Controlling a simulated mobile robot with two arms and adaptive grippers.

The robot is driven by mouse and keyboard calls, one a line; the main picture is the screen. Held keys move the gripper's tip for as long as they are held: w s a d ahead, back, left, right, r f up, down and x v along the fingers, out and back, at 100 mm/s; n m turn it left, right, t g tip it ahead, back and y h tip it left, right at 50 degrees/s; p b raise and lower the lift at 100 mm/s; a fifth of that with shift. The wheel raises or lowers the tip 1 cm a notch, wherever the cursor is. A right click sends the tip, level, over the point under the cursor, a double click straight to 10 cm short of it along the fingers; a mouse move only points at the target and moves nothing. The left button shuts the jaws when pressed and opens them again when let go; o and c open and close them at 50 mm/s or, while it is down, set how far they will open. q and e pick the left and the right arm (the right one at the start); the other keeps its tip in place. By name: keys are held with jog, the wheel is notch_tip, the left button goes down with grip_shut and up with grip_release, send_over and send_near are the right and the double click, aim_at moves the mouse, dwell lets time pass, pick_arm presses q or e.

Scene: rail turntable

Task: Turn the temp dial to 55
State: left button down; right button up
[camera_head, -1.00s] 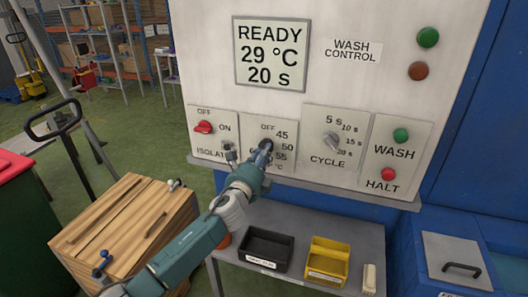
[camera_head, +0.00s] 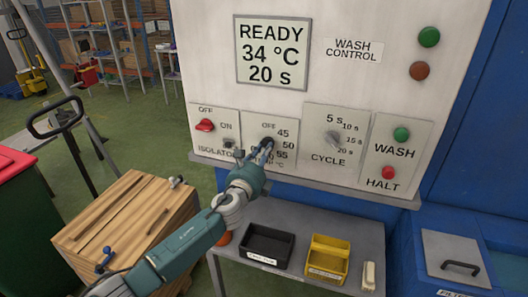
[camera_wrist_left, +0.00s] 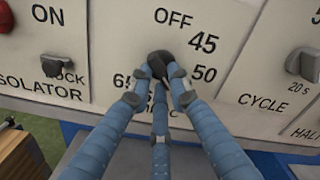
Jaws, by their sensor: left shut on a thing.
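The temp dial (camera_wrist_left: 160,60) is a dark knob on the wash control panel, with OFF, 45, 50 and more numbers around it. It also shows in the head view (camera_head: 267,144), partly covered by my gripper. My left gripper (camera_wrist_left: 164,78) is shut on the dial, its blue fingers around the knob. It also shows in the head view (camera_head: 260,154). The fingers hide some of the lower numbers, and I cannot tell which mark the dial points at. The display (camera_head: 272,52) reads READY, 34 °C, 20 s. My right gripper is not in view.
The red isolator switch (camera_head: 205,125) is left of the dial, the cycle dial (camera_head: 333,138) right of it. WASH (camera_head: 401,134) and HALT (camera_head: 389,172) buttons are farther right. A black bin (camera_head: 267,245) and a yellow bin (camera_head: 327,259) stand on the shelf below.

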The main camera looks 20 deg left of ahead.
pick_arm(q)
jog(key=c, duration=1.6)
grip_release()
jog(key=shift+f, duration=0.1)
jog(key=shift+c, duration=0.2)
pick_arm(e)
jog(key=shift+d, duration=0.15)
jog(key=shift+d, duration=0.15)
pick_arm(q)
jog(key=s, duration=1.2)
jog(key=shift+a, duration=0.15)
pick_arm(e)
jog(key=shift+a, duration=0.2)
